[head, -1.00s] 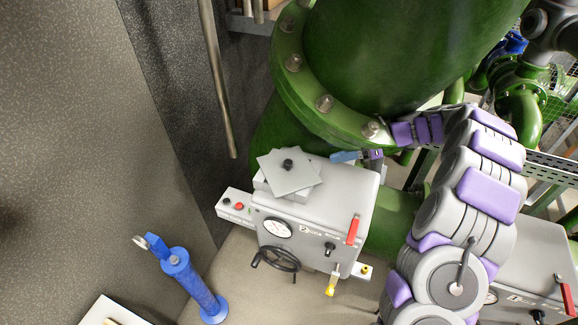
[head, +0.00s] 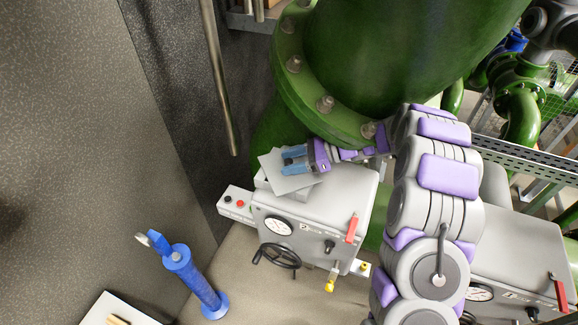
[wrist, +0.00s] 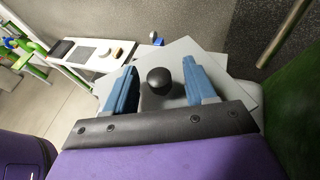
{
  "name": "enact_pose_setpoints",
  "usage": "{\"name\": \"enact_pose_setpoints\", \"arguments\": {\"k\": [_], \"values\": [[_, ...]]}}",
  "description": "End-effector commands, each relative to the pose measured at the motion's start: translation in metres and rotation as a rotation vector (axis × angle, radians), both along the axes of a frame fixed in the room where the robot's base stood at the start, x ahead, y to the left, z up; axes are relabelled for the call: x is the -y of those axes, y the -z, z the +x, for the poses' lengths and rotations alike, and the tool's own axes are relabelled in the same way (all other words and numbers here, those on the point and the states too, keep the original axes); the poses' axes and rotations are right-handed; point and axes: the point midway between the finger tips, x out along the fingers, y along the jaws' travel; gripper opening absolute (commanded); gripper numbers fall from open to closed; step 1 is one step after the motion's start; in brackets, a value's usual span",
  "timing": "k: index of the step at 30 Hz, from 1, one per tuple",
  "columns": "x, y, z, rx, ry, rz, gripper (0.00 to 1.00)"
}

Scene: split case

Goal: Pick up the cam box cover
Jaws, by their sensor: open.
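The cam box cover (head: 272,163) is a flat grey square plate with a dark round knob. It lies turned on top of a raised block on the grey cam box (head: 340,188). My gripper (head: 292,161) is over the cover, with its blue fingers open. In the wrist view, the black knob (wrist: 159,80) stands between the two open fingers (wrist: 160,88), with a gap on each side. The cover's plate (wrist: 186,52) shows beyond the fingers. In the head view, my gripper hides much of the knob and the plate's right part.
The large green pipe flange (head: 325,104) rises close behind the box. A red lever (head: 352,230), a gauge and a black handwheel (head: 277,256) are on the box's front. A blue cylinder (head: 190,280) stands on the floor at lower left, beside open floor.

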Motion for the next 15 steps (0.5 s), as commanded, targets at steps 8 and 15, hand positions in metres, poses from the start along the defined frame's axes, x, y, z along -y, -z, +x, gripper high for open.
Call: {"name": "enact_pose_setpoints", "arguments": {"k": [8,15], "values": [[-0.0072,0.0029,-0.0004,0.000,0.001,0.000,0.55],[-0.0070,0.0030,-0.0002,0.000,0.001,-0.001,0.38]]}}
